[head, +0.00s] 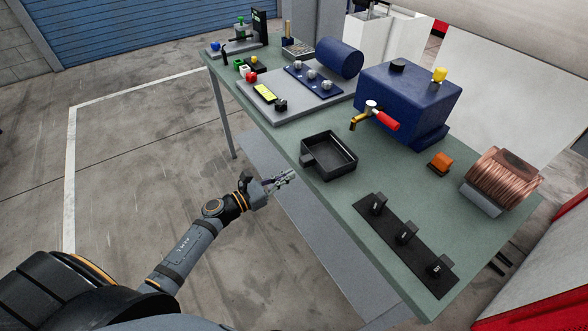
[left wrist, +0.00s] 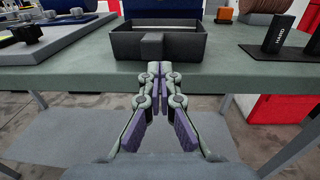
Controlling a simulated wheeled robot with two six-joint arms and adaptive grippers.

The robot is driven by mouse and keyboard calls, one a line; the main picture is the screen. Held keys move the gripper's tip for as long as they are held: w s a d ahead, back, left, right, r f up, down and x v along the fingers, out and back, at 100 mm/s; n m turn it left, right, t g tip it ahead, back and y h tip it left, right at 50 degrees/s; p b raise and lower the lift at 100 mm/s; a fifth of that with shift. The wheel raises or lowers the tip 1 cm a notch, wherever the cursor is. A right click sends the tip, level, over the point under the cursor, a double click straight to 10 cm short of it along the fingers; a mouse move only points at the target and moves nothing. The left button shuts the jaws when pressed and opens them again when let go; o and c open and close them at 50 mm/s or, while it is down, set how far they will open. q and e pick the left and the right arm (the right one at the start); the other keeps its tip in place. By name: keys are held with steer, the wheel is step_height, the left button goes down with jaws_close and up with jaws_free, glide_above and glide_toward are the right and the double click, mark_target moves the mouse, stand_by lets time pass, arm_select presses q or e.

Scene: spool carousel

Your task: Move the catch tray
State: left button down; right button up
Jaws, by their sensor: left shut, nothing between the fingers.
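The catch tray (head: 329,157) is a black, open, rectangular box on the green tabletop, near the table's long front edge. A small block-like handle (left wrist: 153,45) sticks out of its near wall in the left wrist view. The tray looks empty. My left gripper (head: 290,175) is in front of the table edge, short of the tray and apart from it. In the left wrist view its fingertips (left wrist: 160,68) are together with nothing between them, pointing at the handle from below. My right gripper is not in view.
A blue tank with a red-handled tap (head: 385,119) stands behind the tray. A black strip with several upright holders (head: 405,240) lies to the right, near a copper coil (head: 503,178) and an orange block (head: 440,162). A grey panel (head: 290,95) lies left.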

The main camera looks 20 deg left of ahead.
mark_target(313, 162)
arm_select(q)
steer(key=shift+p+x, duration=0.4)
steer(key=shift+x, duration=1.15)
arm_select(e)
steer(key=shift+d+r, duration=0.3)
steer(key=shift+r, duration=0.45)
arm_select(q)
steer(key=b+x, duration=0.1)
steer(key=x, duration=0.3)
steer(key=b+x, duration=0.2)
steer(key=x, duration=0.2)
steer(key=shift+w+f, duration=0.1)
steer(key=shift+f, duration=0.15)
steer(key=shift+w+d+r, duration=0.1)
steer(key=shift+w+d, duration=0.05)
steer(key=shift+w, duration=0.05)
steer(key=shift+s, duration=0.1)
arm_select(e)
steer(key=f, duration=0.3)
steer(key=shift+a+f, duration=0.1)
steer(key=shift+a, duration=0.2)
arm_select(q)
steer(key=shift+r, duration=0.1)
